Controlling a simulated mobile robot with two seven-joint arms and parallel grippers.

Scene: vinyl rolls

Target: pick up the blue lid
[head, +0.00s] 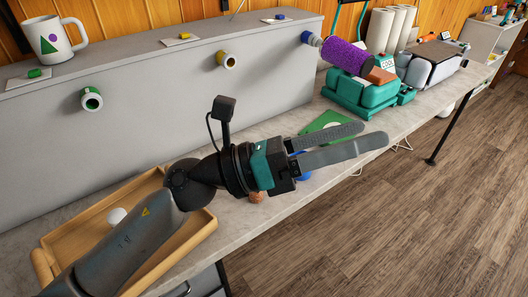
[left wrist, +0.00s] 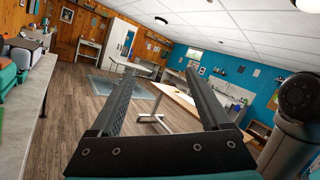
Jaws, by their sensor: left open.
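A round blue thing (head: 304,172), which may be the blue lid, is on the grey counter, partly hidden behind my left gripper. My left gripper (head: 374,133) is open and empty, reaching right over the counter in the head view. Its two fingers point past the blue thing and do not hold it. In the left wrist view the open fingers (left wrist: 160,75) frame only the floor and far room; no lid shows there. A green flat piece (head: 327,122) lies behind the fingers. My right gripper is not in view.
A wooden tray (head: 70,236) with a white ball lies under my left arm. A grey panel with pegs stands behind the counter (head: 240,226). A small brown thing (head: 257,197) lies near the front edge.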

